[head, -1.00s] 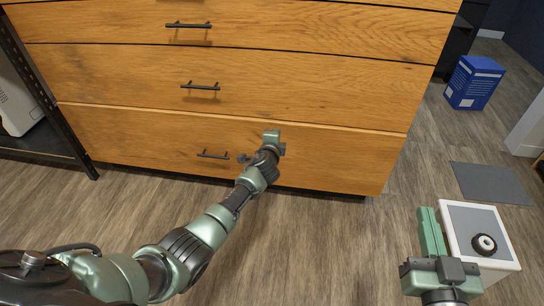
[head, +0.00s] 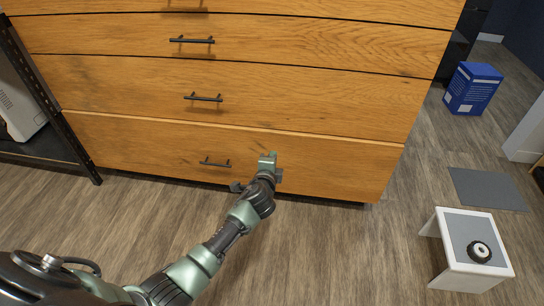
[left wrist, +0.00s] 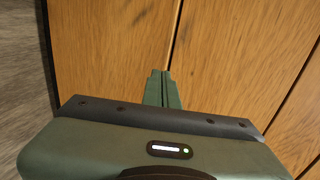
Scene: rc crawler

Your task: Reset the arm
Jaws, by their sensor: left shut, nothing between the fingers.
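My left gripper (head: 267,160) is in front of the bottom drawer (head: 330,165) of a wooden chest, to the right of that drawer's dark handle (head: 215,163). Its two green fingers are together with nothing between them, as the left wrist view (left wrist: 161,82) also shows. The fingers are apart from the handle; I cannot tell whether they touch the drawer face. A pale strip runs along the bottom drawer's top edge; I cannot tell whether it stands slightly out. My right gripper is out of view.
A small white stand (head: 440,228) with a grey top carries a round black-and-white object (head: 479,251) at the lower right. A grey mat (head: 487,189) and a blue box (head: 472,88) lie beyond it. A dark shelf frame (head: 50,92) stands left. Floor in front of the chest is clear.

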